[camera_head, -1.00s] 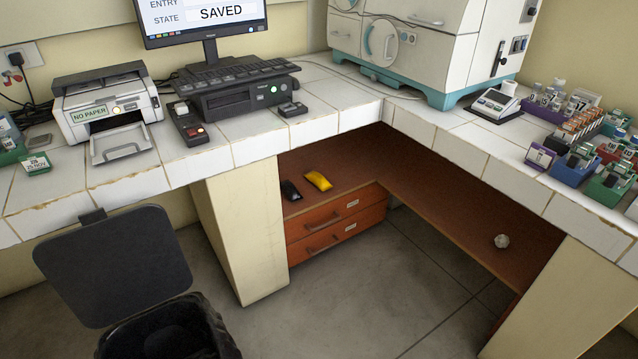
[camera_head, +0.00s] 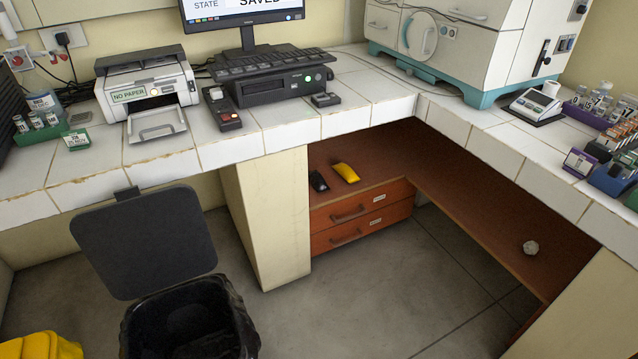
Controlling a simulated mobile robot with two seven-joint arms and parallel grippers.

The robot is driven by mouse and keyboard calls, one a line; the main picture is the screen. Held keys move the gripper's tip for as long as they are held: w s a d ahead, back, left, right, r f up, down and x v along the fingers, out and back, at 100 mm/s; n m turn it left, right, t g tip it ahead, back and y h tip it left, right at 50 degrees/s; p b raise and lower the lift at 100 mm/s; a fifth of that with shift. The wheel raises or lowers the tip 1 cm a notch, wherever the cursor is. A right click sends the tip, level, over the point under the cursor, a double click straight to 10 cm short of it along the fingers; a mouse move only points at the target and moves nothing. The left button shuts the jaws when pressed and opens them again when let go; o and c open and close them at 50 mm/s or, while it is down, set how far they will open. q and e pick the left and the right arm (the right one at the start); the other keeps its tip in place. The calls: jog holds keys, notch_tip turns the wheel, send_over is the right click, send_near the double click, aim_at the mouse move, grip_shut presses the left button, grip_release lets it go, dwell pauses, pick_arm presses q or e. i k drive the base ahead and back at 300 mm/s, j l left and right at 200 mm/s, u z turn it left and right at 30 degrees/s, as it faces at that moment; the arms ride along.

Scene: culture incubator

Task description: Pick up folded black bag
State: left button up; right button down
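A small black folded item (camera_head: 318,181), which looks like the folded black bag, lies on the brown shelf under the counter, at the shelf's left end. A yellow folded item (camera_head: 346,172) lies just to its right, with a small gap between them. Neither of my grippers is in view.
An open bin (camera_head: 190,318) with a black liner and raised dark lid (camera_head: 145,240) stands on the floor at front left. A cream pillar (camera_head: 268,215) stands left of the orange drawers (camera_head: 362,218). A yellow object (camera_head: 40,346) is at lower left. The floor before the drawers is clear.

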aim_at(316, 178)
jog(key=i+l, duration=0.35)
jog(key=i, duration=0.15)
jog(key=i+l, duration=0.75)
jog(key=i, duration=0.25)
jog(key=i+l, duration=0.1)
jog(key=i, duration=0.3)
jog(key=i+l, duration=0.1)
jog(key=i, duration=0.3)
jog(key=z, duration=0.05)
